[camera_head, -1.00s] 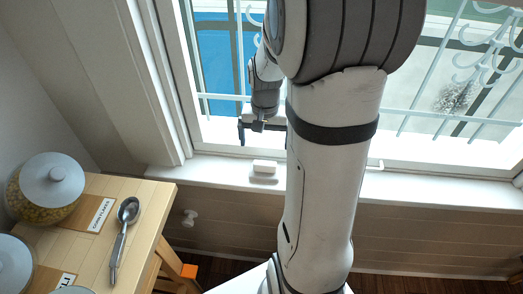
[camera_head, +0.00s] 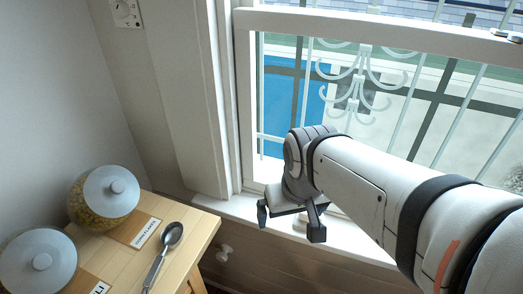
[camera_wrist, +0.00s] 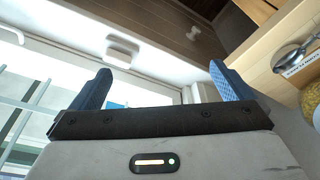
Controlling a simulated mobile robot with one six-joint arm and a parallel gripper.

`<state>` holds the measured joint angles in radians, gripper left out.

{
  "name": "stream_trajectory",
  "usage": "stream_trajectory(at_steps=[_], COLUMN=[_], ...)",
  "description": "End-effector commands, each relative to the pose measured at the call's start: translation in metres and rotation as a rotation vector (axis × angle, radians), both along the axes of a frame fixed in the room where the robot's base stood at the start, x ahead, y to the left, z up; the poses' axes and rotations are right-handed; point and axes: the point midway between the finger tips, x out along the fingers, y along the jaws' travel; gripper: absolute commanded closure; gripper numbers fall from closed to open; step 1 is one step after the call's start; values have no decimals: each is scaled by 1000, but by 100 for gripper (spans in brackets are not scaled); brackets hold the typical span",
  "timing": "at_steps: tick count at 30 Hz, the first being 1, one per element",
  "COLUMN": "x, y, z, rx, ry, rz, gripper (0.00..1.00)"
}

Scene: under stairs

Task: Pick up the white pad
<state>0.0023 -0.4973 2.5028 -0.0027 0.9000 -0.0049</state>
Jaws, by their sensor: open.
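The white pad (camera_wrist: 123,48) is a small rounded block on the white window sill (camera_wrist: 75,38). In the wrist view it lies beyond my fingertips, nearer the left finger. In the head view my gripper (camera_head: 290,224) hangs over the sill and largely hides the pad. The gripper also shows in the wrist view (camera_wrist: 160,70), with its two blue fingers wide apart and nothing between them. The pad looks apart from both fingers.
A wooden table (camera_head: 187,232) at the lower left bears a spoon (camera_head: 163,255) and lidded jars (camera_head: 104,196). The window frame (camera_head: 247,110) and a white grille (camera_head: 360,75) stand behind the sill. A white knob (camera_head: 224,253) sticks out of the wall below.

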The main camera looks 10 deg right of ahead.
Motion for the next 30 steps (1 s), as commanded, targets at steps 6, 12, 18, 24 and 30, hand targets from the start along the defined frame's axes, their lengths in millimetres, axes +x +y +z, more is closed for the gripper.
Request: stream_trajectory(at_steps=[6, 12, 18, 24, 30], x=[0, 18, 66, 106, 122], y=[0, -11, -49, -93, -117], z=[0, -14, -55, -101, -125], rx=[0, 8, 33, 58, 72], ry=[0, 32, 117, 191, 226], rz=[-1, -72, -285, -486, -585], gripper=[2, 9, 9, 9, 9])
